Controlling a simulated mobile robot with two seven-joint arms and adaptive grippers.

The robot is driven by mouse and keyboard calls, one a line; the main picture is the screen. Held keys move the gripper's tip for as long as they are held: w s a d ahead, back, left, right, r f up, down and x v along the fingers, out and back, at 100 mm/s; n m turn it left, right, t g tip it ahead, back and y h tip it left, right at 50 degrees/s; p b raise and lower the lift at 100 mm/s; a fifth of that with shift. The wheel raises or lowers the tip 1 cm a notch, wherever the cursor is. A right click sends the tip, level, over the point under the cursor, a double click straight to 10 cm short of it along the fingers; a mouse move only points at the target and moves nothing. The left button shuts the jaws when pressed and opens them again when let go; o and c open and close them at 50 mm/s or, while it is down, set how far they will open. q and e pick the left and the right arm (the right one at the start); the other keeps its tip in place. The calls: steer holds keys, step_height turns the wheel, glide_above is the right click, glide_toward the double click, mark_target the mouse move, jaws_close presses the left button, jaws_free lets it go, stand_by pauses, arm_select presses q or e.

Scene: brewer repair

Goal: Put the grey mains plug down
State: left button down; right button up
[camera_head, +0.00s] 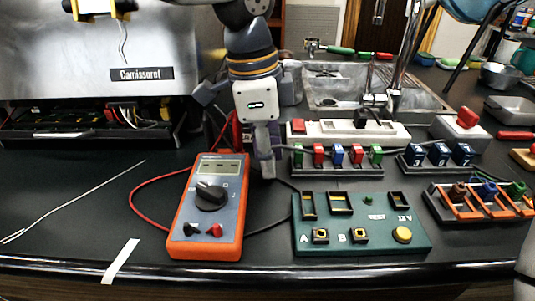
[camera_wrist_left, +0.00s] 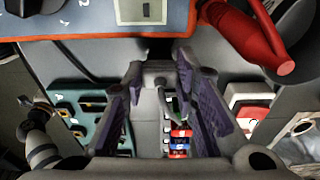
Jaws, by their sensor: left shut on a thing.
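My left gripper (camera_head: 264,168) points down, just right of the orange multimeter and left of the power strip, low over the black counter. It is shut on the grey mains plug, which is mostly hidden by the fingers and hard to tell apart from them. A grey cable (camera_head: 400,151) runs right from the fingertips, in front of the power strip. In the left wrist view my gripper (camera_wrist_left: 160,75) fills the middle, and the plug's outline is unclear there. I cannot tell whether the plug touches the counter. My right gripper is not in view.
The multimeter (camera_head: 208,207) with red and black leads stands close left. The green test board (camera_head: 360,224) is in front right. The white power strip (camera_head: 345,132) and coloured blocks (camera_head: 338,155) are behind right. A white strip (camera_head: 121,261) lies front left. The left counter is mostly clear.

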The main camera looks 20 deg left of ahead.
arm_select(q)
steer(key=shift+f, duration=0.3)
steer(key=c, duration=1.3)
jaws_free()
step_height(320, 180, up, 12)
steer(key=a, duration=0.1)
steer(key=shift+s+a, duration=0.15)
steer(key=shift+s, duration=0.15)
steer(key=shift+r, duration=0.1)
